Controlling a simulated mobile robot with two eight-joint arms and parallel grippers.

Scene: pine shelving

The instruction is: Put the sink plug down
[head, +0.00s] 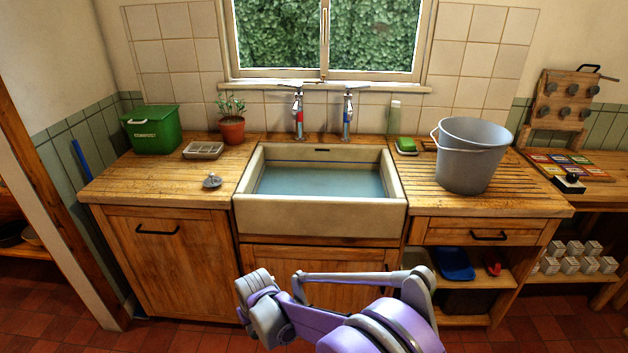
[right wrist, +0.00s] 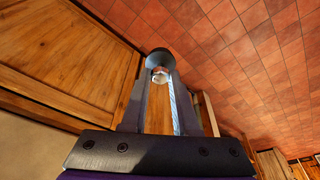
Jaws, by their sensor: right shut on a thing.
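My right gripper (right wrist: 160,80) shows in the right wrist view. It is shut on a dark round piece with a small shiny knob, which looks like the sink plug (right wrist: 158,57). The fingers hold it by the knob, in front of the wooden cupboard doors and above the tiled floor. In the head view my right arm crosses the bottom middle, below the sink front; its fingertips and the held plug cannot be made out there. A small grey disc with a metal knob (head: 212,181) lies on the left worktop. My left gripper is not in view.
The white sink (head: 320,217) holds bluish water. On the left worktop stand a green box (head: 153,130), a soap dish (head: 203,150) and a potted plant (head: 232,130); its front is mostly clear. A grey bucket (head: 470,155) stands on the right drainer.

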